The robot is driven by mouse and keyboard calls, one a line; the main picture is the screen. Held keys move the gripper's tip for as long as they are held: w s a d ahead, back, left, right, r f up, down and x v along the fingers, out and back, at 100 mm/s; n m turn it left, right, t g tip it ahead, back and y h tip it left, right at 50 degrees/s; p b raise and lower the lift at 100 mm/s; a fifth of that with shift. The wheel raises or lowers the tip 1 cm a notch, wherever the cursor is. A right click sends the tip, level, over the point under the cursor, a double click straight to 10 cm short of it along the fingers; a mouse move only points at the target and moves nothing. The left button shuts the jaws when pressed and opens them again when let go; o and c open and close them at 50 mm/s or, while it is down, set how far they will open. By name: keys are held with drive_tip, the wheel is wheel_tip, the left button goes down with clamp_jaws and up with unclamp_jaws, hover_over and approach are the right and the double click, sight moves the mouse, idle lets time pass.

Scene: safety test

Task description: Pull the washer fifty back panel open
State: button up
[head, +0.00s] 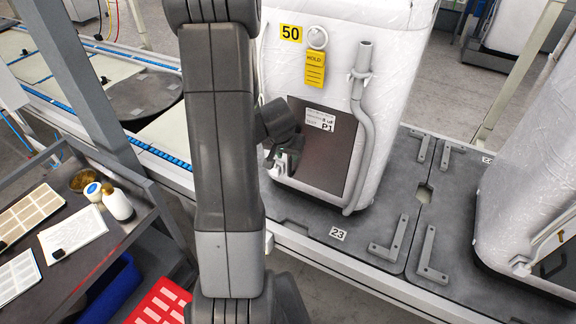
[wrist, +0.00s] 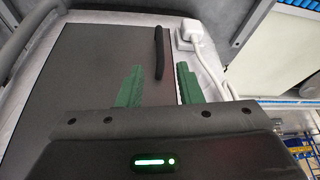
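The washer marked 50 (head: 345,75) is wrapped in clear film and stands upright on a grey pallet. Its dark back panel (head: 325,160) looks flat against the washer, with a white P1 label on it. The panel (wrist: 95,50) fills the left of the wrist view. A slim black handle (wrist: 160,50) stands at its right edge. My gripper (wrist: 158,86) is open and empty, its two green fingers apart. The handle shows between and beyond the fingertips, and contact is not visible. In the head view my gripper (head: 282,160) is at the panel's left edge, partly hidden by my arm.
A white plug and cable (wrist: 192,36) sit close right of the handle. A grey hose (head: 364,110) runs down the washer's right side. Another wrapped washer (head: 530,190) stands at right. A cart (head: 120,245) with bottles and papers is at left.

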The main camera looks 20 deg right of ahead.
sight(290, 164)
drive_tip(key=b+x, duration=0.3)
drive_tip(key=x, duration=0.7)
drive_tip(key=shift+s+b, duration=0.1)
drive_tip(key=shift+b, duration=0.2)
drive_tip(key=shift+r, duration=0.1)
drive_tip(key=shift+c, duration=0.2)
clamp_jaws()
